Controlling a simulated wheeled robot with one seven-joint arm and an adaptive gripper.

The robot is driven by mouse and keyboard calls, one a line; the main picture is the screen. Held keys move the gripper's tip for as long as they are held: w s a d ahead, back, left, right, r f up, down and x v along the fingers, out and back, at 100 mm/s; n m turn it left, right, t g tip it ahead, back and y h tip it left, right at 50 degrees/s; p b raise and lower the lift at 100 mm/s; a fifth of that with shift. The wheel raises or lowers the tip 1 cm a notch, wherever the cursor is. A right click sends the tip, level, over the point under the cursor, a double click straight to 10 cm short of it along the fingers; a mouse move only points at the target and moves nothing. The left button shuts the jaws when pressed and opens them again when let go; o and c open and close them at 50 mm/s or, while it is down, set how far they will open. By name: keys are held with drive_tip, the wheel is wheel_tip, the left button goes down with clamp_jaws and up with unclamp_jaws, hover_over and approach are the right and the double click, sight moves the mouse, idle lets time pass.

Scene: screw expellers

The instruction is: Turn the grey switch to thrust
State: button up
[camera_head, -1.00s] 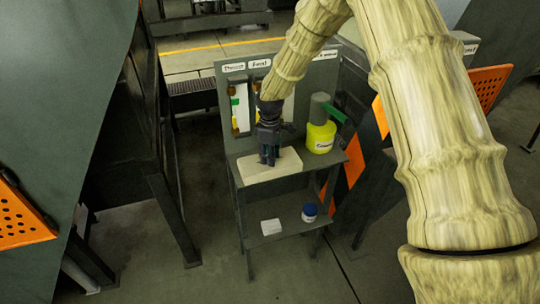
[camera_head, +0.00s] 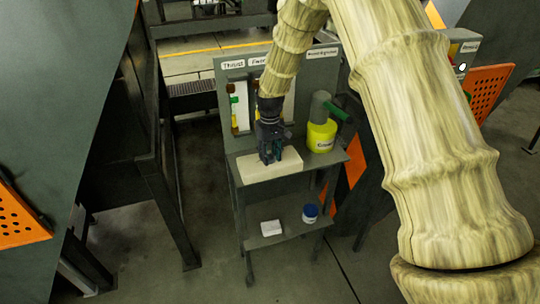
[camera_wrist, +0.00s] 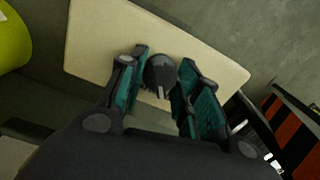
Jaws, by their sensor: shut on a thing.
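A dark grey round knob (camera_wrist: 160,72) with a pale pointer mark shows in the wrist view, over a cream board. My gripper (camera_wrist: 163,82) has its two teal-padded fingers on either side of the knob and is shut on it. In the head view my gripper (camera_head: 271,158) points down at the cream board (camera_head: 255,171) on a grey stand. The knob is hidden there by the fingers. A label reading Thrust (camera_head: 233,65) is on the stand's upright back panel, left of another label.
A yellow container (camera_head: 321,137) with a grey top and green handle stands right of the board. A blue-lidded jar (camera_head: 310,213) and white block (camera_head: 271,228) sit on the lower shelf. Dark machines with orange perforated panels (camera_head: 488,91) flank the stand.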

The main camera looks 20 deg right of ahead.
sight(270, 154)
drive_tip(key=shift+m, duration=0.6)
drive_tip(key=shift+w+r, duration=0.1)
drive_tip(key=o, duration=1.1)
drive_tip(key=shift+c, duration=0.2)
wheel_tip(270, 154, up, 12)
